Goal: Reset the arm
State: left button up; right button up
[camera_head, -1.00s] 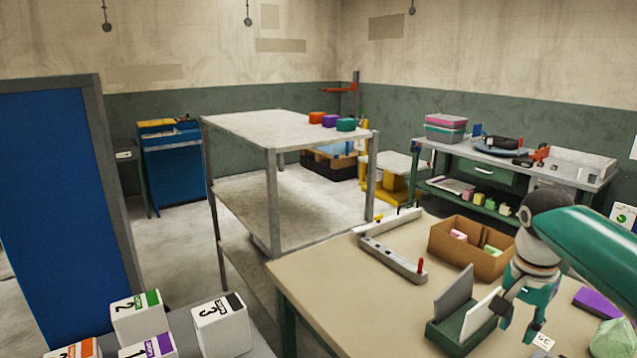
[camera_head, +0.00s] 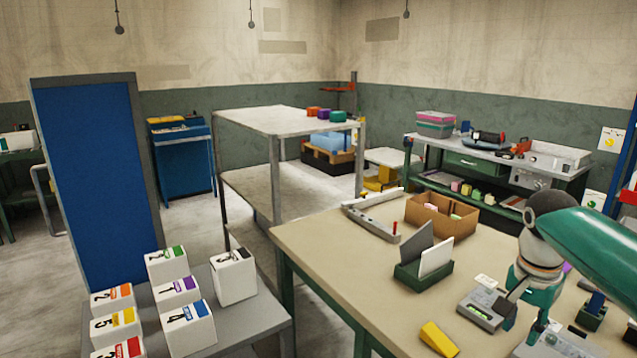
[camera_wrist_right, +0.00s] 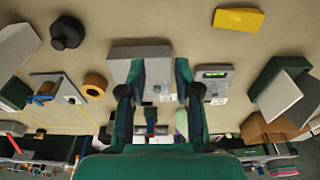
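My right arm comes in from the right in the head view. Its green and dark gripper (camera_head: 522,308) hangs over the right part of the beige worktable (camera_head: 335,262). In the right wrist view the two fingers (camera_wrist_right: 160,98) stand apart, and I see nothing held between them. My left arm and gripper are not in view.
The table also bears a yellow wedge (camera_head: 438,338), a green holder with upright plates (camera_head: 423,278) and an open cardboard box (camera_head: 455,222). Numbered boxes (camera_head: 233,277) stand on a grey surface at lower left. A blue panel (camera_head: 95,180) stands behind them.

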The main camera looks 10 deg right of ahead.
jog(key=s+a+f+n+g+y, duration=0.1)
jog(key=s+a+f+g, duration=0.1)
jog(key=a+f, duration=0.5)
jog(key=s+a+f+n+g+y, duration=0.1)
jog(key=s+a+f+n, duration=0.1)
jog(key=f, duration=1)
jog(key=s+a+f+n+g, duration=0.1)
jog(key=s+a+f+g, duration=0.15)
jog(key=a+f, duration=0.45)
jog(key=s+a+f+n+t+y, duration=0.3)
jog(key=s+a+f+n, duration=0.2)
jog(key=s+a+f, duration=0.7)
jog(key=s+f, duration=0.4)
jog(key=shift+a+f+y, duration=0.15)
jog(key=shift+a+y, duration=0.15)
jog(key=shift+a, duration=0.1)
jog(key=shift+o, duration=0.5)
jog(key=w, duration=0.1)
jog(key=w+n+t, duration=0.1)
jog(key=w+t, duration=0.1)
jog(key=shift+w+d+f, duration=0.2)
jog(key=shift+w+d, duration=0.1)
jog(key=shift+w, duration=0.1)
